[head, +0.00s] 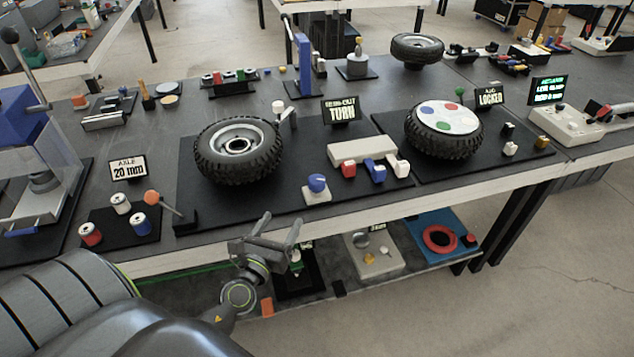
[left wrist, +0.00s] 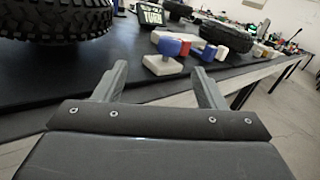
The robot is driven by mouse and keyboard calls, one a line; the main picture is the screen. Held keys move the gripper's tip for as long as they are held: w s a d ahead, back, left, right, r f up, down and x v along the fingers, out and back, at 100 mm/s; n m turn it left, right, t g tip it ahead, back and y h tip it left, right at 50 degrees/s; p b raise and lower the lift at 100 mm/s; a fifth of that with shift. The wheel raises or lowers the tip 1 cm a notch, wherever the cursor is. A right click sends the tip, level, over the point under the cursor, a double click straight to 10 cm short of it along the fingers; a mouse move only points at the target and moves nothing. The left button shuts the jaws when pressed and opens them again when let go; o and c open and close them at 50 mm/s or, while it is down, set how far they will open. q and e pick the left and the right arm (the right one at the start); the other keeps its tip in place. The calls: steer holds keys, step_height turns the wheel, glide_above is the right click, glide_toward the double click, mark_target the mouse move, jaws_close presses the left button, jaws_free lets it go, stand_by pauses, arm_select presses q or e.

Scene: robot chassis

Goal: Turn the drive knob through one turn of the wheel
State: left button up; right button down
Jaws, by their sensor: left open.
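The drive knob (head: 317,184) is blue with a pale mark and sits on a small white base near the front edge of the bench. It also shows in the left wrist view (left wrist: 172,46), ahead of the fingers. My left gripper (head: 282,226) is open and empty, in front of the bench edge and short of the knob. My right gripper is not in view.
A sign reading TURN (head: 341,111) stands behind the knob. Red, blue and white blocks (head: 376,171) and a pale bar (head: 361,150) lie right of it. A second wheel with a coloured disc (head: 445,118) is farther right. A lever with an orange ball (head: 152,197) stands left.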

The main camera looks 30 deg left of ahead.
arm_select(q)
steer(key=f+m+h, duration=0.1)
steer(key=m, duration=0.2)
steer(key=p, duration=0.2)
glide_toward(313, 188)
steer(key=w, duration=0.4)
steer(key=w+a, duration=0.1)
steer(key=w, duration=0.3)
steer(key=w+a+b, duration=0.1)
steer(key=w, duration=0.3)
steer(key=shift+w, duration=0.25)
steer(key=shift+c, duration=0.4)
